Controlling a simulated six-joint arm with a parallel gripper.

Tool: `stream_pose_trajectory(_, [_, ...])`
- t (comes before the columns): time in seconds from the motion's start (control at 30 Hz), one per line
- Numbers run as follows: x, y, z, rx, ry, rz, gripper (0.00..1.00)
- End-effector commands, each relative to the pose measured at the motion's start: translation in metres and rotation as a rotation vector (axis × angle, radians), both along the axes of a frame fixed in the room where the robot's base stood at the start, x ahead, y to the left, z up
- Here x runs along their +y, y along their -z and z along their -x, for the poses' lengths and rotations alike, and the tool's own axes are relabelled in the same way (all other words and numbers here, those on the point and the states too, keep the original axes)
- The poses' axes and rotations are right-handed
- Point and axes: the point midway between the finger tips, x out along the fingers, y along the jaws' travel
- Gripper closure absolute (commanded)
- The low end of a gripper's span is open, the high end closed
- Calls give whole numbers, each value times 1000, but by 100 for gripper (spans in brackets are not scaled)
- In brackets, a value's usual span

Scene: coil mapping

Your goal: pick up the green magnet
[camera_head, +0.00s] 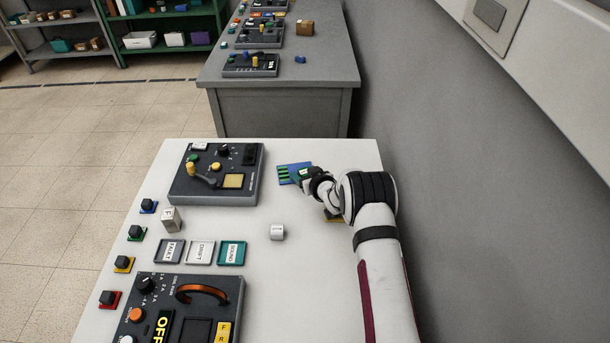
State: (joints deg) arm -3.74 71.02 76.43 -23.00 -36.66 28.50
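My gripper (318,186) is low over the far right part of the white table, pointing left. A small dark green block (309,172) with a pale label on top shows at its tip; it looks like the green magnet. It overlaps the right end of a blue board with green stripes (285,174). The fingers are small and partly hidden by the wrist. I cannot tell whether they are closed on the block or only beside it.
A dark control panel (229,186) stands left of the gripper; another (176,318) is at the front. Three labelled trays (200,252), a grey cube (171,220) and a white cylinder (278,232) lie between. Coloured-base knobs (136,234) line the left edge. A yellowish piece (333,217) is partly hidden under my arm.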

Motion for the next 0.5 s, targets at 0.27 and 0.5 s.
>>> stream_pose_trajectory(0.27, [0,0,0,0,0,0,85])
stream_pose_trajectory(0.5, [0,-1,0,-1,0,0,100])
